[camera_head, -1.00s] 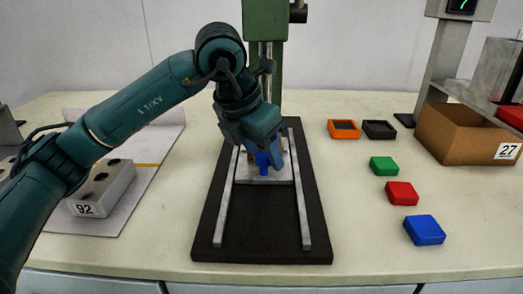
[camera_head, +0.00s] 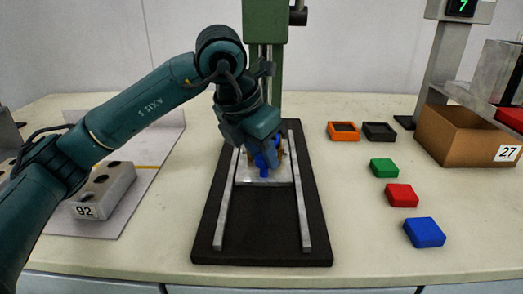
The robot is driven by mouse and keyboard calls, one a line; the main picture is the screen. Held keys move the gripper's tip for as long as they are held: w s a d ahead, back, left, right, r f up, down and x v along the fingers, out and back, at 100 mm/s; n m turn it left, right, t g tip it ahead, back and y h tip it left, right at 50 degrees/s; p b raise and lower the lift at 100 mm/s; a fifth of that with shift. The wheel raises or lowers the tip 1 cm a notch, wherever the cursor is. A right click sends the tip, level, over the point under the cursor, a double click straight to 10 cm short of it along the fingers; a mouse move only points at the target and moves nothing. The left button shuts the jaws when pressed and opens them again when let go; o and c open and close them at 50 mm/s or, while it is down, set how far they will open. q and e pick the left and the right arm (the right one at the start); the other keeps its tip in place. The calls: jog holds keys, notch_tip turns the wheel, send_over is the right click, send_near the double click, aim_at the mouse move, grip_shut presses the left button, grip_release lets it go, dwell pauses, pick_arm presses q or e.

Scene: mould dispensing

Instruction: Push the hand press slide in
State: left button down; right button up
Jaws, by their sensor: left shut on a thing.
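The hand press slide is a light metal plate (camera_head: 272,180) between two rails on a black base (camera_head: 262,220), at the far part of the rails below the green press column (camera_head: 265,20). A blue handle (camera_head: 262,166) stands on the slide's near side. My left gripper (camera_head: 265,157) is over the slide and shut on the blue handle. Its fingers and hand hide part of the handle and of the slide's far side. A brownish part shows just behind the fingers. My right gripper is not in view.
Orange (camera_head: 343,131) and black (camera_head: 379,131) frames, and green (camera_head: 384,168), red (camera_head: 401,195) and blue (camera_head: 424,232) blocks lie right of the press. A cardboard box (camera_head: 465,135) stands farther right. A grey holed block (camera_head: 103,190) is at left. The near rails are clear.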

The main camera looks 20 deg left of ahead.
pick_arm(q)
jog(key=w, duration=0.1)
jog(key=w+a, duration=0.1)
jog(key=w, duration=0.1)
jog(key=shift+w+r+p, duration=0.1)
jog(key=shift+w+p, duration=0.2)
jog(key=shift+p, duration=0.1)
jog(key=shift+w+a, duration=0.1)
jog(key=shift+w, duration=0.05)
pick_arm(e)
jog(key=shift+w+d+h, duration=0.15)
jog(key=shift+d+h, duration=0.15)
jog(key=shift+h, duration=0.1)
pick_arm(q)
jog(key=c, duration=1.1)
grip_release()
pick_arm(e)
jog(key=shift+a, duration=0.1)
